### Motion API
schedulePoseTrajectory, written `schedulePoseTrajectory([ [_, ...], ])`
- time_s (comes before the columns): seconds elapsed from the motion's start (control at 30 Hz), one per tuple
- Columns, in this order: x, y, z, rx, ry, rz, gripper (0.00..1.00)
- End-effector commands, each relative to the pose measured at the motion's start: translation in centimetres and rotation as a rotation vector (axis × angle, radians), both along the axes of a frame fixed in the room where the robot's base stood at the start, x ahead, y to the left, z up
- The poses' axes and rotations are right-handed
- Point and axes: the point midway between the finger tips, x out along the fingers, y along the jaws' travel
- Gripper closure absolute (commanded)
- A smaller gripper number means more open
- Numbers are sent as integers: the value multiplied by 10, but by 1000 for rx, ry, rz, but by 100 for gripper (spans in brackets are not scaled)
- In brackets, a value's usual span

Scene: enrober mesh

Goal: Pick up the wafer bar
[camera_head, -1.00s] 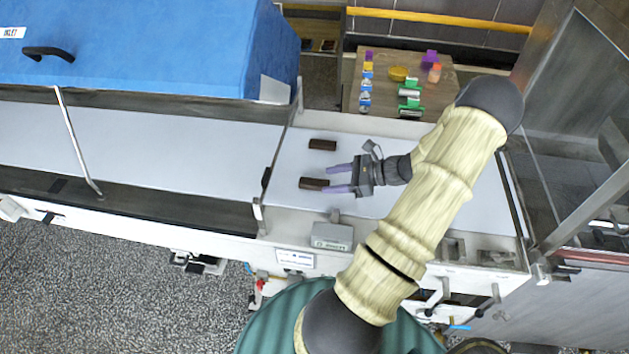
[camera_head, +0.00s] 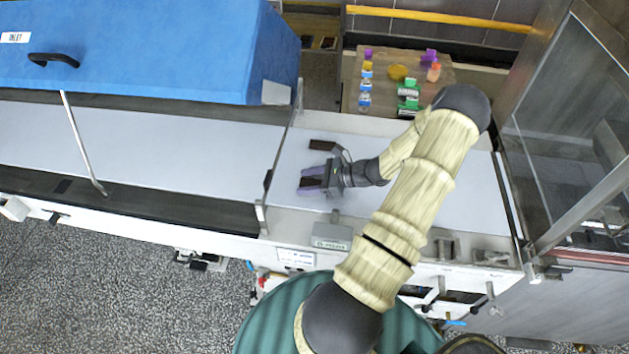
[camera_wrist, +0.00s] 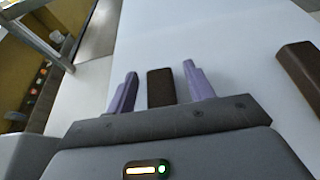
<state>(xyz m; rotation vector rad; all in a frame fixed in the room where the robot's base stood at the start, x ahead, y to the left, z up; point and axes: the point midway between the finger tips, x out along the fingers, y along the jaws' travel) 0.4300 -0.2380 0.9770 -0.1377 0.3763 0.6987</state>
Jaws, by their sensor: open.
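Two dark brown bars lie on the white belt. The nearer bar (camera_head: 311,181) lies between the open purple fingers of my gripper (camera_head: 311,181). In the wrist view this bar (camera_wrist: 161,88) lies lengthwise between my gripper's fingertips (camera_wrist: 160,82), with a gap of white belt on both sides. Its near end is hidden behind the gripper body. The other bar (camera_head: 322,145) lies farther back, just beyond the gripper, and shows at the right edge of the wrist view (camera_wrist: 303,68). I cannot tell which bar is the wafer bar.
A blue cover (camera_head: 150,50) stands over the belt at left, with a metal post (camera_head: 284,150) beside the bars. A wooden table (camera_head: 385,100) with bottles and small items is behind. A glass-sided metal frame (camera_head: 560,130) stands at right. The right of the belt is clear.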

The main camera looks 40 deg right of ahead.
Motion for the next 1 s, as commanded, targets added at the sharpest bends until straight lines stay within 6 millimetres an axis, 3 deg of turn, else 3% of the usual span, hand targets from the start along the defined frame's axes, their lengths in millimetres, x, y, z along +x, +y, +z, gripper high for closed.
schedulePoseTrajectory([
  [0.53,2,2,-1,-1,0,1,47],
  [0.73,1,1,-1,-1,0,1,85],
  [1.0,1,1,-1,-1,0,1,86],
])
